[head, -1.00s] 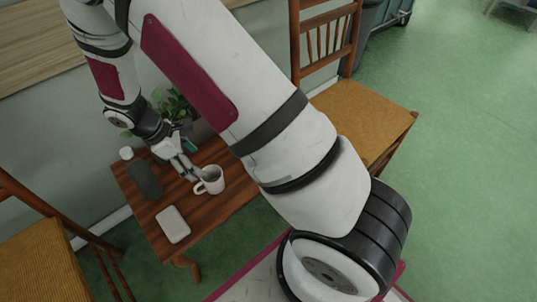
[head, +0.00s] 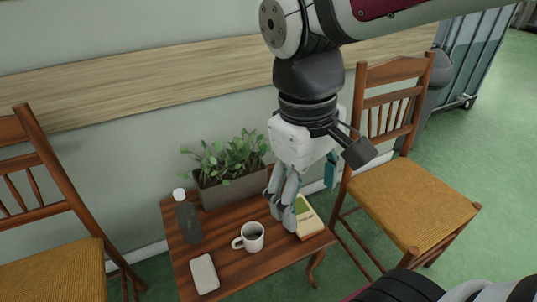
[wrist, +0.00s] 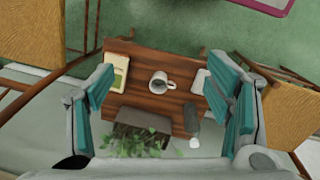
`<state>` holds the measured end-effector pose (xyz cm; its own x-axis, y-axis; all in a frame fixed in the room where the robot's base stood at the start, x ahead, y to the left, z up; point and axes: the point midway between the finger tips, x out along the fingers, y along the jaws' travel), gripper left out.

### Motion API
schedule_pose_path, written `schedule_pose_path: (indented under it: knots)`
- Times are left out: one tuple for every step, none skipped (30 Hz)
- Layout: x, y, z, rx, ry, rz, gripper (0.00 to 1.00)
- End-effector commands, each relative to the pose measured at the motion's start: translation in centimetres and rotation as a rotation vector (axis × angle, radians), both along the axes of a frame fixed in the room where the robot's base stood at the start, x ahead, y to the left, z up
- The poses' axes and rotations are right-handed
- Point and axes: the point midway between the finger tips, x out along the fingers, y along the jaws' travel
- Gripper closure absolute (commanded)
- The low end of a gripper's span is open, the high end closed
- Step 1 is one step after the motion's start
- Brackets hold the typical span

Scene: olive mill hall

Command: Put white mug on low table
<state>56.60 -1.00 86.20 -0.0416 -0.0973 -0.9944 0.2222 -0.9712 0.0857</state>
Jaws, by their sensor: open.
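The white mug (head: 250,238) stands upright on the low wooden table (head: 232,265), with its handle to the left in the head view. A dark inside shows at its top. The mug also shows in the wrist view (wrist: 160,82), between the fingers and well beyond them. My gripper (head: 282,218) is open and empty. It hangs above the table, pointing down, up and to the right of the mug in the head view, and apart from it. In the wrist view my gripper (wrist: 165,105) has its teal-padded fingers spread wide.
On the table are a planter with a leafy plant (head: 232,185), a dark bottle with a white cap (head: 188,222), a pale flat rounded item (head: 204,274) and a book (head: 308,220). Wooden chairs stand left (head: 55,265) and right (head: 415,200). The wall is close behind.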

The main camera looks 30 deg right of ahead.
Motion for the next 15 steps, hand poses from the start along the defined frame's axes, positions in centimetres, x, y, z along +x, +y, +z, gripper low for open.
schedule_pose_path:
  knots:
    - [-1.7, 0.0, 0.5, 0.014, -0.023, -0.038, 0.27]
    - [-2.7, 0.1, 0.6, 0.024, -0.030, -0.059, 0.27]
    - [-3.8, 0.3, 0.8, 0.036, -0.039, -0.087, 0.27]
    - [-4.7, 0.4, 0.8, 0.044, -0.046, -0.106, 0.27]
    - [-5.5, 0.5, 0.8, 0.054, -0.051, -0.125, 0.27]
    - [-6.4, 0.6, 0.8, 0.063, -0.059, -0.147, 0.27]
    - [-7.0, 0.7, 0.8, 0.071, -0.063, -0.161, 0.27]
    - [-7.6, 0.8, 0.8, 0.077, -0.068, -0.174, 0.27]
    - [-8.2, 1.0, 0.7, 0.085, -0.071, -0.188, 0.27]
    - [-8.6, 1.0, 0.7, 0.089, -0.074, -0.197, 0.27]
    - [-8.9, 1.1, 0.6, 0.092, -0.076, -0.204, 0.27]
    - [-9.2, 1.2, 0.6, 0.097, -0.079, -0.212, 0.27]
    - [-9.4, 1.2, 0.6, 0.100, -0.080, -0.216, 0.27]
    - [-9.5, 1.2, 0.5, 0.100, -0.080, -0.220, 0.27]
    - [-9.6, 1.3, 0.5, 0.102, -0.080, -0.222, 0.27]
